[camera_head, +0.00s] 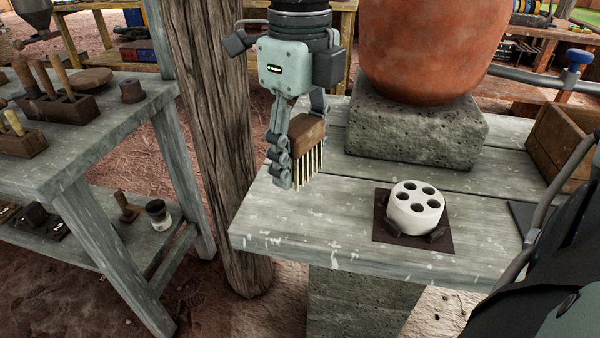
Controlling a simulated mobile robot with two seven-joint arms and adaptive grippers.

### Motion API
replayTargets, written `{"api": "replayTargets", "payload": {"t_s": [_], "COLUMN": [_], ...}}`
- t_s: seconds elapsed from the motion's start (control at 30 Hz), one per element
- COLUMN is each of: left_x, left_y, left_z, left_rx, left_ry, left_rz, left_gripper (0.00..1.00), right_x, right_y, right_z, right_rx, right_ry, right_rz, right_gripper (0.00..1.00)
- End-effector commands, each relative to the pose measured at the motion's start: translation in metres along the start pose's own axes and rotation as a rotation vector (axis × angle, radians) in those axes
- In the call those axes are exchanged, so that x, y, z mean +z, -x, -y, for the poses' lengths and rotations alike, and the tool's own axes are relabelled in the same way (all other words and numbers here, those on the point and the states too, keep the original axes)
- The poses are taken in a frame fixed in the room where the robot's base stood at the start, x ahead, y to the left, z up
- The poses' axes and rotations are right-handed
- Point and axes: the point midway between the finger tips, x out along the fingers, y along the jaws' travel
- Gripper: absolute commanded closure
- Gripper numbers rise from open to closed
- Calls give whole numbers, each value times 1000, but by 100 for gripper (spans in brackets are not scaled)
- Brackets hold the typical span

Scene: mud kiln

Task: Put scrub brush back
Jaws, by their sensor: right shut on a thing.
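The scrub brush (311,139) has a brown wooden block and pale bristles that point down. My right gripper (293,158) comes in from the top and is shut on the brush's block. It holds the brush over the left part of the grey plank table (290,225). I cannot tell whether the bristle tips touch the boards. My left gripper is not in view.
A white holder with several round holes (415,208) stands on a dark square mat (380,222), right of the brush. A concrete block (415,130) bears a large clay pot (430,45). A wooden post (215,150) stands left of the table. A wooden box (560,145) is at the right.

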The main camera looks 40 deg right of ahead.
Motion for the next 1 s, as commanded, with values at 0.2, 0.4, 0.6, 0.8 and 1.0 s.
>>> {"api": "replayTargets", "payload": {"t_s": [0.2, 0.4, 0.6, 0.8, 1.0], "left_x": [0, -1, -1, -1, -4], "left_y": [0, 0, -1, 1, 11], "left_z": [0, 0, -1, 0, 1], "left_rx": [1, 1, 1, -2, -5], "left_ry": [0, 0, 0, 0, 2], "left_rz": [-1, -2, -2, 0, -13], "left_gripper": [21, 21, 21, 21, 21], "right_x": [-1, 0, 0, 0, 0], "right_y": [-28, -41, -41, -42, -44], "right_z": [1, 1, 1, 1, 1], "right_rx": [2, 0, 0, 0, 0], "right_ry": [1, 1, 1, 1, 1], "right_rz": [-3, 0, 1, 1, 1], "right_gripper": [72, 72, 72, 72, 72]}}
